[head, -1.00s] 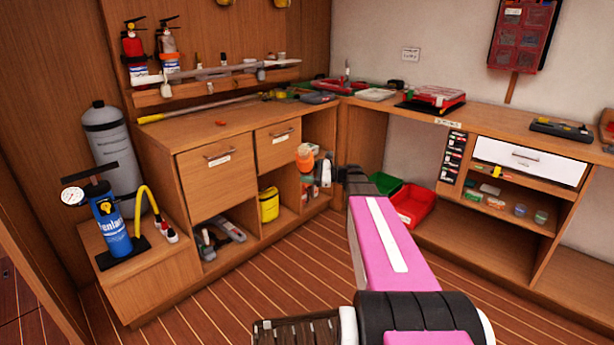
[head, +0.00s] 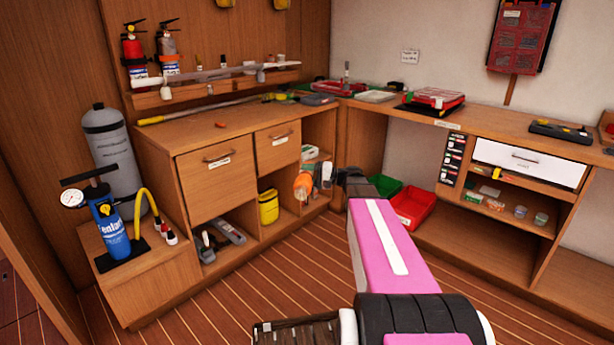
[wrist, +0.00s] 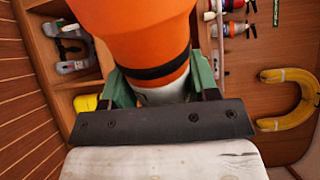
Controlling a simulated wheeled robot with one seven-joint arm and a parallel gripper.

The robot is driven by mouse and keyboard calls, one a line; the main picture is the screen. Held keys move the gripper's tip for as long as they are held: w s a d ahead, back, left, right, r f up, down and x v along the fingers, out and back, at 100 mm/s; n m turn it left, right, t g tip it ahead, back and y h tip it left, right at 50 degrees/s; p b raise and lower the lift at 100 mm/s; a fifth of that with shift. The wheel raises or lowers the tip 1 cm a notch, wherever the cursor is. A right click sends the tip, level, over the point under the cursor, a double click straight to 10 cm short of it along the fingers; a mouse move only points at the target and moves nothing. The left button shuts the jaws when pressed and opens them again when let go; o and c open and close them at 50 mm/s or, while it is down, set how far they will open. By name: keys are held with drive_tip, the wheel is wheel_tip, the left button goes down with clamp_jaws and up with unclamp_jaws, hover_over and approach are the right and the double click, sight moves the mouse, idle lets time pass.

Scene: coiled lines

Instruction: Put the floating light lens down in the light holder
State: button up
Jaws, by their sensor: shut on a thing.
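The floating light lens (wrist: 135,30) is an orange body with a black band and a pale collar. It fills the upper middle of the wrist view. My gripper (wrist: 163,92) is shut on its pale collar, with a green finger on either side. In the head view the orange lens (head: 303,187) shows small and tilted, in front of the right-hand open compartment of the wooden cabinet. My gripper there is mostly hidden behind my pink arm's dark end. I cannot pick out the light holder in either view.
The cabinet (head: 215,185) has open lower compartments; a yellow container (head: 268,207) stands in one. A red bin (head: 413,208) and a green bin (head: 386,187) sit to the right of my gripper. A blue pump (head: 112,232) stands at the left. The plank floor in front is clear.

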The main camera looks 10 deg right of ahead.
drive_tip(key=n, duration=0.9)
drive_tip(key=shift+n, duration=0.3)
drive_tip(key=n, duration=0.8)
drive_tip(key=shift+n, duration=0.3)
